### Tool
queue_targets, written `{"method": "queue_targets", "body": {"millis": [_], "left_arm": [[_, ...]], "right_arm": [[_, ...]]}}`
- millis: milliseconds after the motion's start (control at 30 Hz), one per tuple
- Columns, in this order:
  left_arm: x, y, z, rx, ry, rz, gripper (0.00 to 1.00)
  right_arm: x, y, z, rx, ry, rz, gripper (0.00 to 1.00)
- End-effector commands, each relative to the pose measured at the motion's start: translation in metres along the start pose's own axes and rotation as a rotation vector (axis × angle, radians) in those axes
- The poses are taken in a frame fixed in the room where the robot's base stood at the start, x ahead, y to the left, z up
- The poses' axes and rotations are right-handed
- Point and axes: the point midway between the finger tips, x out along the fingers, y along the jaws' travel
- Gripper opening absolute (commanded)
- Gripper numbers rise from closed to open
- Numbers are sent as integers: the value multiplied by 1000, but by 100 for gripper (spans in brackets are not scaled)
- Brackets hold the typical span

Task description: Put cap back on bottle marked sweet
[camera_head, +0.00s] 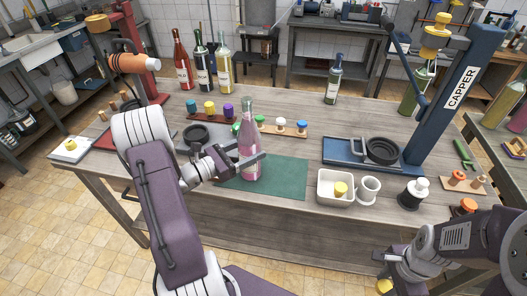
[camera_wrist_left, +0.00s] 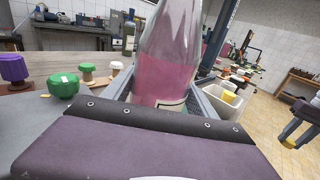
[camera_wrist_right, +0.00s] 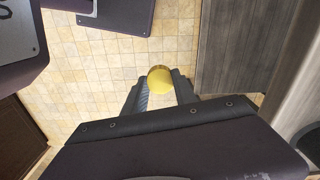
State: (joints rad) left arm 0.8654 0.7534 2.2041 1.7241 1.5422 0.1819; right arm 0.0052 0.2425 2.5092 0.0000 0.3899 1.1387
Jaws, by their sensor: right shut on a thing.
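A clear bottle of pink liquid (camera_head: 250,150) stands upright on the green mat (camera_head: 290,186); it also shows in the left wrist view (camera_wrist_left: 172,50). No label wording is readable on it. My left gripper (camera_head: 250,162) has its fingers on either side of the bottle's lower body; whether they press on it is unclear. My right gripper (camera_wrist_right: 160,90) is shut on a yellow cap (camera_wrist_right: 160,78), held out over the tiled floor in front of the table. This cap also shows low in the head view (camera_head: 384,286).
A white tray (camera_head: 322,198) holds another yellow cap (camera_head: 341,189), beside a white ring-shaped cup (camera_head: 369,189). Stands with coloured caps (camera_head: 281,124) lie behind the bottle. The blue capper (camera_head: 460,90) stands at right. Other bottles (camera_head: 203,65) are at the back.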

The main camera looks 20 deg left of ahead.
Motion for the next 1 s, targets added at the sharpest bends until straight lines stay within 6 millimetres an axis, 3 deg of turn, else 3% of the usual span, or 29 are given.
{"method": "queue_targets", "body": {"millis": [33,200,233,667,1000], "left_arm": [[0,0,0,0,0,0,50],[0,0,0,0,0,0,2],[0,0,0,0,0,0,0],[0,0,6,4,-5,0,0],[0,0,28,5,-6,0,0]], "right_arm": [[0,0,0,0,0,0,0],[0,0,0,0,0,0,0],[0,0,0,0,0,0,0],[-1,0,0,0,0,0,0],[-4,0,0,0,0,0,0]]}}
